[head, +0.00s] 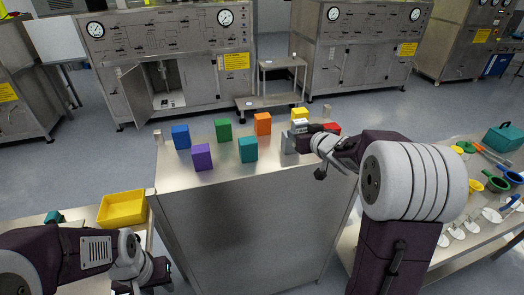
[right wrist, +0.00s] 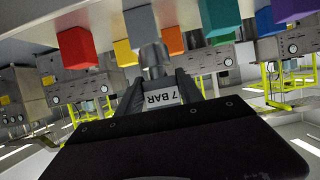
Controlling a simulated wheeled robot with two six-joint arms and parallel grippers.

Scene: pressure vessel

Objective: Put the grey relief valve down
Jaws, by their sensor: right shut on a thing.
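The grey relief valve (right wrist: 153,57) is in my right gripper (right wrist: 164,92). In the right wrist view the fingers are shut on its body, and a white label reading "7 BAR" shows between them, upside down in the picture. In the head view the right gripper (head: 305,138) is over the right part of the steel cabinet top (head: 222,176), close by a grey block (head: 289,143). Whether the valve touches the top is hidden. My left gripper (head: 146,279) is low at the left, by the side table; its fingers are unclear.
Purple (head: 202,157), blue (head: 181,137), green (head: 223,130), teal (head: 248,149), orange (head: 263,124), yellow (head: 300,113) and red (head: 332,128) blocks stand on the cabinet top. Its front strip is clear. A yellow tray (head: 122,208) is at the left; a cluttered table stands at the right.

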